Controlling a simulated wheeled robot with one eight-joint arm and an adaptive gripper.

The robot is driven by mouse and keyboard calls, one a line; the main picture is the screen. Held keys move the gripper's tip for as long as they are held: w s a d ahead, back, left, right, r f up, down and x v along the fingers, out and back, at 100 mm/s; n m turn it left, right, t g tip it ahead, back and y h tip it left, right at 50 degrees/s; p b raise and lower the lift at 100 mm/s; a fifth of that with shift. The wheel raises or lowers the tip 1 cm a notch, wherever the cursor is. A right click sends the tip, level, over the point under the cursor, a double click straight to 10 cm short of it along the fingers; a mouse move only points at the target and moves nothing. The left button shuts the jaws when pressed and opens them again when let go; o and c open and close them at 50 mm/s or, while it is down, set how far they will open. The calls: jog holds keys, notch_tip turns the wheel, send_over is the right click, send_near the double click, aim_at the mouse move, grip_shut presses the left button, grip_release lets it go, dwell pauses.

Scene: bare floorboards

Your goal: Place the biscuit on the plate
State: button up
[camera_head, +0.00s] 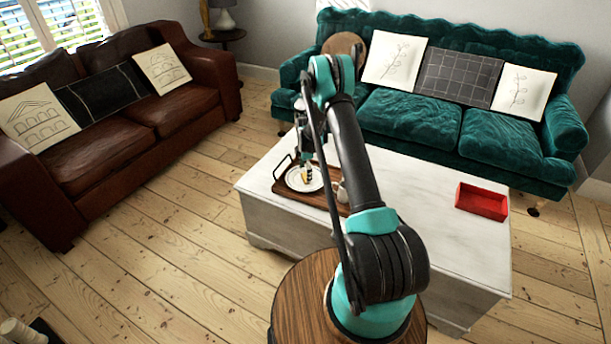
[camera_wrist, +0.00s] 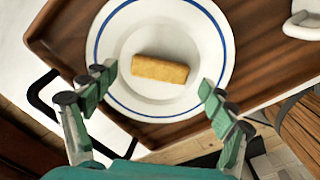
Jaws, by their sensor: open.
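The biscuit (camera_wrist: 160,69) is a golden-brown bar lying on the white plate (camera_wrist: 110,42) with a blue rim line, near its middle. The plate sits on a brown wooden tray; it also shows in the head view (camera_head: 293,183). My gripper (camera_wrist: 158,82) is open, with one finger on each side of the biscuit and clear of it in the wrist view. In the head view my gripper (camera_head: 306,172) is over the plate and partly hides it. I cannot tell its exact height above the plate.
The tray (camera_wrist: 272,72) has a dark handle and rests on the white coffee table (camera_head: 410,186). A white cup (camera_wrist: 303,24) stands beside the plate. A red open box (camera_head: 481,202) is at the table's right. A green sofa (camera_head: 405,122) and a brown sofa (camera_head: 115,155) flank the table.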

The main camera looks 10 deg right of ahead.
notch_tip(320, 180, up, 11)
jog(key=s+d+r+m+t, duration=0.25)
jog(key=s+r+m, duration=0.65)
jog(key=s+r, duration=0.9)
jog(key=s+d+m+t, duration=0.1)
jog(key=s+m, duration=0.9)
jog(key=s, duration=1.6)
jog(key=shift+d+f+m+t, duration=0.25)
jog(key=shift+f+m+t, duration=0.1)
jog(key=shift+f+m, duration=0.05)
